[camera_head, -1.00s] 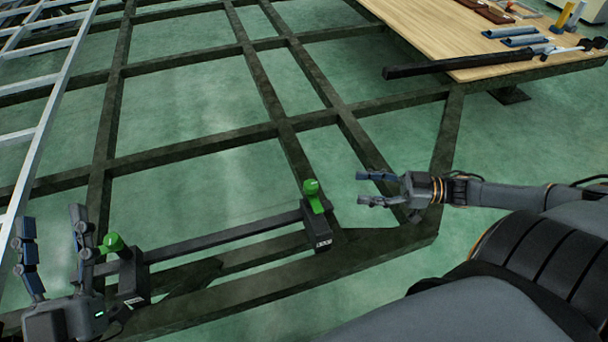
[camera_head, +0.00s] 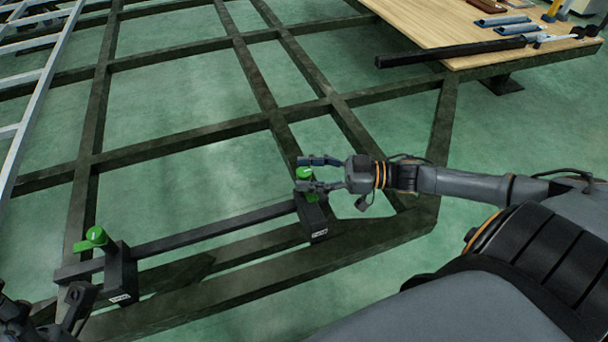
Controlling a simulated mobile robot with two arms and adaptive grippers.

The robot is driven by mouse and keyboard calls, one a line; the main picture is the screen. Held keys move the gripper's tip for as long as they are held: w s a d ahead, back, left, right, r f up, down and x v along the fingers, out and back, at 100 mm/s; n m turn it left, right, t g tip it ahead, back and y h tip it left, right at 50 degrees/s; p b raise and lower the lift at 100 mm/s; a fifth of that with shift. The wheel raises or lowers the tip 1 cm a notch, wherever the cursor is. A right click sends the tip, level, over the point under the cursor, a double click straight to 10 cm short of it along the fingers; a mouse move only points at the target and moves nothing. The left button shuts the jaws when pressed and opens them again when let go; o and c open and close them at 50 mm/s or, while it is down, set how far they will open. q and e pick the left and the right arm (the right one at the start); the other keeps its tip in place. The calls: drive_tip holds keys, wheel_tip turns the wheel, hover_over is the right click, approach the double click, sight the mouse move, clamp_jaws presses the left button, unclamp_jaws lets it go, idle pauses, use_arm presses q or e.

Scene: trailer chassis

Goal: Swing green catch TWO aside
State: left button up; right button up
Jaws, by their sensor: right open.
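Two green catches sit on black blocks at the ends of a black bar on the frame. The right green catch (camera_head: 304,174) has its knob between the fingers of my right gripper (camera_head: 318,173). That gripper is open, its fingers pointing left on the far and near sides of the knob; I cannot tell whether they touch it. The left green catch (camera_head: 95,237) stands free, its arm pointing left. The block labels are too small to read, so I cannot tell which is TWO. My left gripper (camera_head: 42,318) shows only partly, dark, at the lower left corner.
The black bar (camera_head: 215,232) runs between the two blocks. Dark chassis beams (camera_head: 190,145) form a grid over a green floor. A silver ladder-like rail (camera_head: 42,95) lies at left. A wooden board (camera_head: 440,25) with tools is at upper right.

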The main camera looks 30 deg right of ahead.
drive_tip(key=shift+w+a, duration=0.4)
drive_tip(key=shift+a, duration=0.1)
clamp_jaws()
